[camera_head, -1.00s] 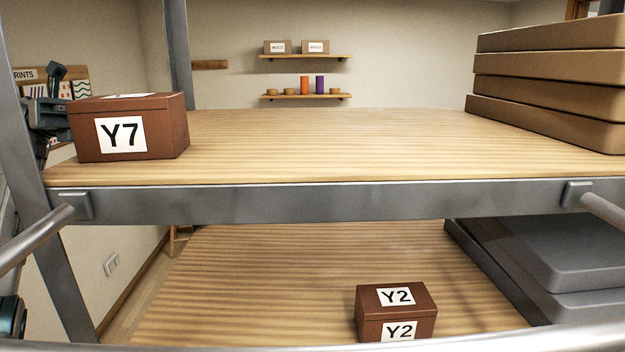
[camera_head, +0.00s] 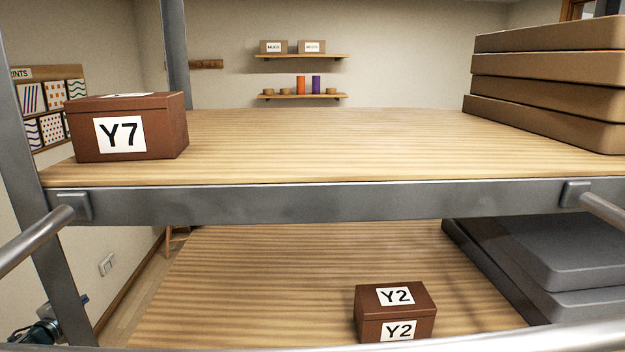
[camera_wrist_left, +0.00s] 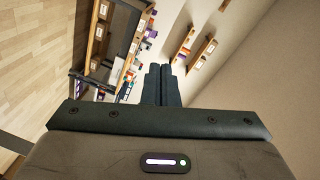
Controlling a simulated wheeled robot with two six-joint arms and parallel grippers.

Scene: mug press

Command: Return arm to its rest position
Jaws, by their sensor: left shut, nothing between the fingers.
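My left arm shows only in part at the lower left of the head view, with the left gripper (camera_head: 45,328) low beside the rack's left post. In the left wrist view, the left gripper's fingers (camera_wrist_left: 161,84) are together, with nothing between them. My right gripper is in neither view. A brown box marked Y7 (camera_head: 125,127) sits on the upper shelf at the left. A brown box marked Y2 (camera_head: 396,313) sits on the lower shelf near the front.
The metal rack (camera_head: 300,203) has a front beam and side posts. Stacked brown boxes (camera_head: 548,88) stand at the upper right. Grey trays (camera_head: 550,258) lie at the lower right. The upper shelf's middle (camera_head: 310,145) is clear. A wall board with prints (camera_head: 50,105) hangs behind at the left.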

